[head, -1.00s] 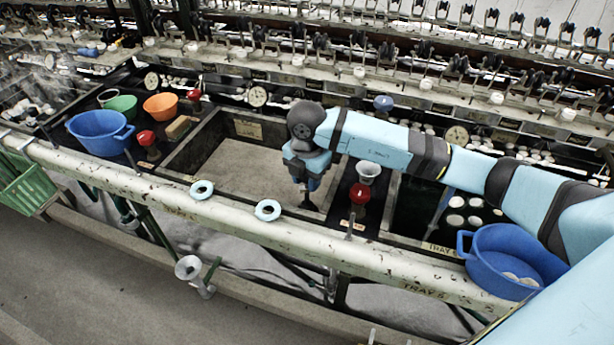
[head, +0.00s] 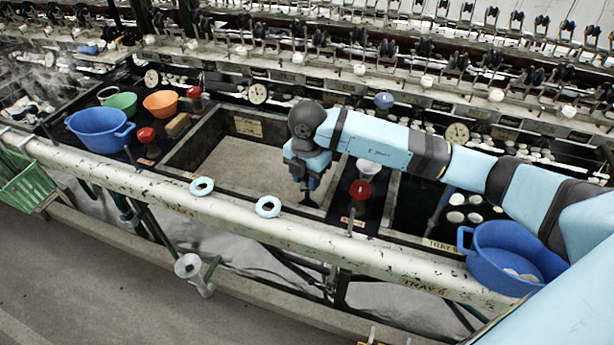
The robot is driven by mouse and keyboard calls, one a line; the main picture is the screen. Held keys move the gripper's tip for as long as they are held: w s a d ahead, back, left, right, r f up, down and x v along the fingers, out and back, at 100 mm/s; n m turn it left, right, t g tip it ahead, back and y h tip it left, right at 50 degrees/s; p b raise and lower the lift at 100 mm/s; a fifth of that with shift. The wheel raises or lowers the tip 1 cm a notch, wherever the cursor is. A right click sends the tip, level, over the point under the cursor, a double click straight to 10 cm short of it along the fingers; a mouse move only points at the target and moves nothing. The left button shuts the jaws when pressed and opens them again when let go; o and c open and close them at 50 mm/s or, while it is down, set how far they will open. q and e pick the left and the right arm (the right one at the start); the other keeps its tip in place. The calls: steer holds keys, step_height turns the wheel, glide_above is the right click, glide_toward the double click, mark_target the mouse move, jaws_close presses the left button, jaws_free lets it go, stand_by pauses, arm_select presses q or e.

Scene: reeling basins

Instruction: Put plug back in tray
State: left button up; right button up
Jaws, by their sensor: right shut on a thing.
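My right gripper (head: 309,184) points straight down over the right end of the empty, drained tray (head: 235,172) in the middle. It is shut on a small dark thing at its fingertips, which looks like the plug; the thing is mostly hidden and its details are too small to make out. I cannot tell whether the plug touches the tray floor or whether it sits in a drain hole. My left gripper is out of view.
A red-knobbed lever (head: 360,190) and a pale cup (head: 369,167) stand just right of the gripper. A pipe rail (head: 130,183) with two light-blue rings runs along the front. Blue basins stand left (head: 98,128) and right (head: 505,262).

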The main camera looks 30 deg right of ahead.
steer(key=shift+s+a+f, duration=0.3)
steer(key=shift+f, duration=0.25)
steer(key=shift+a+f, duration=0.1)
steer(key=shift+f, duration=0.15)
steer(key=shift+s+a+f+b, duration=0.15)
steer(key=shift+f+b, duration=0.3)
steer(key=shift+b, duration=0.2)
steer(key=shift+f, duration=0.3)
steer(key=shift+r, duration=0.15)
stand_by(0.5)
steer(key=shift+r+p, duration=0.45)
steer(key=shift+d+r+p, duration=0.2)
steer(key=shift+r+p, duration=0.3)
steer(key=shift+p, duration=0.05)
steer(key=shift+w+d+r, duration=0.2)
steer(key=shift+w+r, duration=0.05)
